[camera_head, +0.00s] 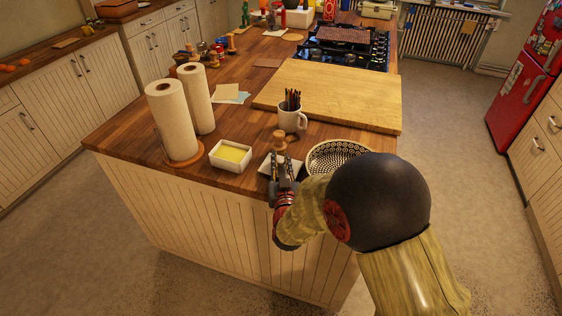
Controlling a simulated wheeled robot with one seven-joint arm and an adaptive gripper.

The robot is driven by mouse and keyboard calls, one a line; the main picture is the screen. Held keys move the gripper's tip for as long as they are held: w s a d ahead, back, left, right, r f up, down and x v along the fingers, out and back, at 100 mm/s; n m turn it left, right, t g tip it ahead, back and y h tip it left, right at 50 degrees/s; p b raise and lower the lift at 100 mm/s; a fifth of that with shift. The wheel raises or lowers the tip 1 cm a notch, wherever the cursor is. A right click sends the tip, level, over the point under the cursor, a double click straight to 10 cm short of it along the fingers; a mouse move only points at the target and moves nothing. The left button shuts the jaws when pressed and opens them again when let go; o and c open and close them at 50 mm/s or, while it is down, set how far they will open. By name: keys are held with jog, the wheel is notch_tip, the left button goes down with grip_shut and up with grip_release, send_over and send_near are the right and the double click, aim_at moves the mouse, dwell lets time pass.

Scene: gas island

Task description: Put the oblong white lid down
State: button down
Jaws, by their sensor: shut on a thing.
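The oblong white lid (267,162) is at the near edge of the island, partly hidden behind my gripper (284,172). My gripper is shut on it. I cannot tell whether the lid touches the counter or hangs just above it. A brown wooden piece (279,141) shows just beyond the gripper; whether it is part of the lid is unclear. A white rectangular dish with a yellow block (231,154) stands uncovered just left of the lid.
A patterned bowl (326,153) stands close right, partly behind my arm. A white mug of pencils (291,119) is behind the lid. Two paper rolls (172,120) stand left on the wooden island (125,137). A large cutting board (335,92) lies behind.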

jog(key=c, duration=2.1)
grip_release()
jog(key=shift+f, duration=0.2)
jog(key=o, duration=0.5)
jog(key=shift+c, duration=0.2)
jog(key=shift+r, duration=0.15)
jog(key=s+p, duration=0.1)
jog(key=s, duration=0.3)
jog(key=s+p, duration=0.1)
jog(key=s, duration=0.7)
jog(key=shift+d+r+p, duration=0.1)
jog(key=shift+d+p, duration=0.25)
jog(key=shift+p, duration=0.05)
